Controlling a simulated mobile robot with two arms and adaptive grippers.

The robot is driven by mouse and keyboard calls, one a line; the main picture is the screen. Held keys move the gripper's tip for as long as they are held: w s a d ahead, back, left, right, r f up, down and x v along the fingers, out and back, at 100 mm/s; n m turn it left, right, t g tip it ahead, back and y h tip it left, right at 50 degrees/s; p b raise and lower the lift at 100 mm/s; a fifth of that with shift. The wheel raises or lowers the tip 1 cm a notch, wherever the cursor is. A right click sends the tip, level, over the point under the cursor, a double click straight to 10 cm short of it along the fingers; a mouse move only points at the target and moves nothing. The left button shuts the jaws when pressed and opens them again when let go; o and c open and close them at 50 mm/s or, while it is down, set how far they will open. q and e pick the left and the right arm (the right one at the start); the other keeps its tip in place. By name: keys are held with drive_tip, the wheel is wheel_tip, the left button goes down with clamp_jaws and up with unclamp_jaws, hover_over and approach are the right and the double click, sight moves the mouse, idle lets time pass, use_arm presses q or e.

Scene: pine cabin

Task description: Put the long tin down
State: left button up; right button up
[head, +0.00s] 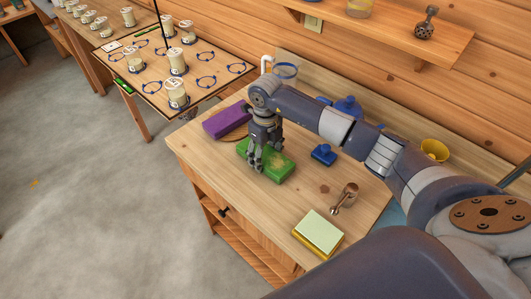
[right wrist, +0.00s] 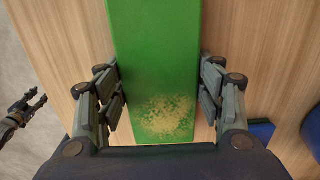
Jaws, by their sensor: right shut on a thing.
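The long tin (head: 270,163) is a green rectangular box with a worn tan patch at one end. It is at the worktop's front left, and whether it touches the wood is hard to tell. My right gripper (head: 257,160) is shut on it from above. In the right wrist view the tin (right wrist: 155,65) runs between the finger pads, one on each long side. The worn end is nearest the palm. My left gripper (right wrist: 20,112) shows small and dark at the left edge of that view; its jaw opening is unclear.
A purple box (head: 226,120) lies just behind the tin, to the left. A blue stamp-like object (head: 323,154) is to the right. A metal scoop-like object (head: 344,198) and a pale green-topped yellow box (head: 318,232) are further right. Bare wood (head: 285,196) lies in front of the tin.

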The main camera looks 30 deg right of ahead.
sight(266, 155)
drive_tip(key=o, duration=1.6)
drive_tip(key=shift+f, duration=0.1)
drive_tip(key=shift+o, duration=0.2)
drive_tip(key=shift+r, duration=0.55)
wheel_tip(266, 155, up, 11)
drive_tip(key=b, duration=0.3)
drive_tip(key=shift+b, duration=0.3)
drive_tip(key=shift+r, duration=0.1)
